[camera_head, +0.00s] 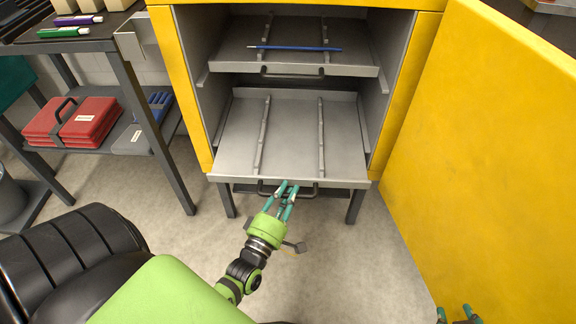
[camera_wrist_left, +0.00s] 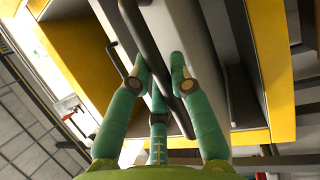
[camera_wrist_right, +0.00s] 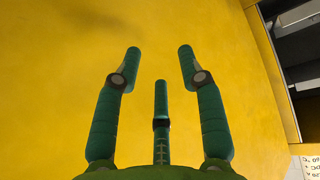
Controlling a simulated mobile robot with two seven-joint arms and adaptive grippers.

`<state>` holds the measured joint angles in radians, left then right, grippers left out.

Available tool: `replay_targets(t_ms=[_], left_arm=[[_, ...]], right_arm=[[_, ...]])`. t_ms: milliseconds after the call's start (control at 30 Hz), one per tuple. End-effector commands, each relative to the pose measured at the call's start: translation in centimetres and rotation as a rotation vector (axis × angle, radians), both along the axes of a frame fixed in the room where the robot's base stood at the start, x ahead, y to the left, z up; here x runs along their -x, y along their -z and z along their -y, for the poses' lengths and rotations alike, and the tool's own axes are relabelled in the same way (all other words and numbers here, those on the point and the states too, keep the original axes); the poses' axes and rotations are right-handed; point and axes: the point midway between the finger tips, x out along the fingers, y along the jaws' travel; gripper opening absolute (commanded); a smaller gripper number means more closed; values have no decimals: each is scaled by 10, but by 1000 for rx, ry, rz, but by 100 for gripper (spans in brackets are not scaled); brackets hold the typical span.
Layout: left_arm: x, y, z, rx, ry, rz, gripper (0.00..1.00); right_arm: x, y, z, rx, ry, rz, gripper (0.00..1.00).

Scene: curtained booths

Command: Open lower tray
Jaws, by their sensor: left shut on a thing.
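The lower tray (camera_head: 290,140) is grey metal with two raised rails and sits pulled out past the front of the yellow cabinet (camera_head: 188,90). It is empty. My left gripper (camera_head: 287,190) is at its front edge, shut on the dark bar handle of the lower tray (camera_wrist_left: 150,55), which passes between the green fingers in the left wrist view (camera_wrist_left: 160,80). My right gripper (camera_head: 458,316) is at the bottom right of the head view. Its fingers are spread and empty in the right wrist view (camera_wrist_right: 160,75), facing the yellow door.
The upper tray (camera_head: 340,58) holds a blue rod (camera_head: 295,48) and sits inside the cabinet. The open yellow door (camera_head: 490,160) fills the right side. A shelf at left holds a red case (camera_head: 75,122). The floor before the cabinet is clear.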

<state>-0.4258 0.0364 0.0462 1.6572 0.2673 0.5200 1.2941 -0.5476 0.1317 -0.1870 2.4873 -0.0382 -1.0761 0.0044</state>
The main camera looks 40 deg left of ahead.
Motion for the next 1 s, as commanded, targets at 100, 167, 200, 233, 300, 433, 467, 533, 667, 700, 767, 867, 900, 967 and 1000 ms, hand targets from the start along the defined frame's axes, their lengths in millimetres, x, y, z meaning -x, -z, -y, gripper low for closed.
replay_targets(t_ms=[100, 167, 200, 233, 300, 433, 467, 533, 667, 700, 767, 867, 900, 967, 1000], left_arm=[[16, -1, 9, -2, -1, -5, 0], [23, -1, 13, -1, 0, -5, 0], [28, -1, 16, -1, 0, -5, 0], [31, -1, 18, -2, 0, -5, 0], [37, 0, 22, -3, 0, -5, 0], [47, 0, 28, -2, 0, -4, 0], [49, 0, 29, -2, 0, -4, 0], [53, 0, 31, -3, -1, -4, 0], [57, 1, 34, -4, -1, -3, 0], [57, 1, 34, -4, -1, -3, 0], [58, 1, 35, -4, -1, -3, 0], [58, 1, 35, -4, -1, -3, 0], [58, 1, 35, -3, -1, -2, 0], [58, 1, 35, -3, -1, -2, 0], [58, 1, 35, -3, -1, -2, 0]], right_arm=[[29, 20, 14, 33, 25, -181, 40], [43, 29, 19, 47, 35, -264, 40], [53, 34, 23, 56, 41, -316, 40], [60, 37, 25, 61, 45, -352, 40], [75, 43, 30, 74, 54, -428, 40], [96, 50, 37, 90, 66, -535, 40], [96, 52, 37, 90, 67, -539, 40], [96, 56, 37, 91, 66, -543, 40], [94, 60, 36, 91, 65, -542, 40], [94, 61, 36, 92, 65, -543, 40], [93, 62, 36, 91, 65, -542, 40], [93, 62, 36, 91, 65, -542, 40], [93, 62, 36, 91, 65, -542, 40], [93, 62, 36, 91, 65, -542, 40], [93, 62, 36, 91, 65, -542, 40]])
